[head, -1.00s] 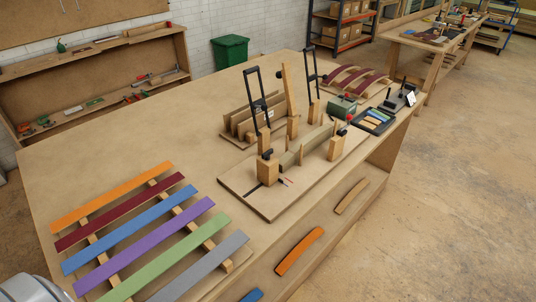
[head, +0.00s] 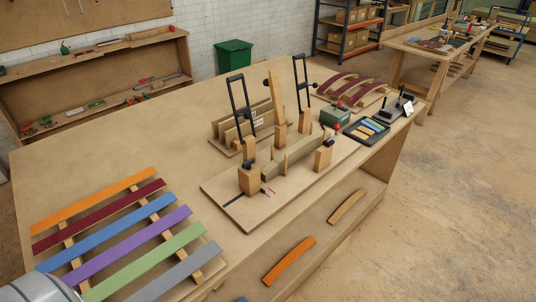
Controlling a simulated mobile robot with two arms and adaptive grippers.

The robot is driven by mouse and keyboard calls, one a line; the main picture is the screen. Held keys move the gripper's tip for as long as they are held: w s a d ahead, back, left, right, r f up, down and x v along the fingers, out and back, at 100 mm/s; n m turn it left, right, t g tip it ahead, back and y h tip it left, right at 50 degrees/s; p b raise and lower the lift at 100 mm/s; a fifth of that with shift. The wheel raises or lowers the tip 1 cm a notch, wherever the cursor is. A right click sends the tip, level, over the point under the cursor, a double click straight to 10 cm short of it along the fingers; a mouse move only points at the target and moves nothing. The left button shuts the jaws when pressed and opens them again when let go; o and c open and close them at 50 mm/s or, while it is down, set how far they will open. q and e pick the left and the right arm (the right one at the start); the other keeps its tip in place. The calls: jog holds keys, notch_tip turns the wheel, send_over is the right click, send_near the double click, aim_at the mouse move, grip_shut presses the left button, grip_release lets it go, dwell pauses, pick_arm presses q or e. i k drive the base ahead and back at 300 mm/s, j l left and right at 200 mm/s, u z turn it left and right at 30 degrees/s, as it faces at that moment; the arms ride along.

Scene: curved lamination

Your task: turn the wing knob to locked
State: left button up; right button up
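The clamping jig sits on a flat wooden board (head: 225,198) near the bench's front edge. It has upright wooden blocks, a long curved form (head: 299,153) and two tall black handle frames (head: 240,104). A small dark fitting (head: 267,188) with a thin red mark beside it is at the foot of the front block (head: 250,181). Another dark fitting (head: 249,165) is on top of that block. I cannot tell which part is the wing knob, or whether it is locked; the parts are too small. Neither gripper is in view.
Coloured strips (head: 125,225) lie on supports at the left front. A green box (head: 335,115), a tray of coloured pieces (head: 366,131) and a rack of dark red curved strips (head: 352,87) stand at the right back. The left back of the bench (head: 130,125) is clear.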

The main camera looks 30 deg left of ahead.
aim_at(247, 164)
jog(key=i+l+u, duration=0.15)
jog(key=l+u, duration=0.15)
jog(key=u, duration=0.15)
jog(key=i+l+u, duration=0.1)
jog(key=l+u, duration=0.2)
jog(key=u, duration=0.15)
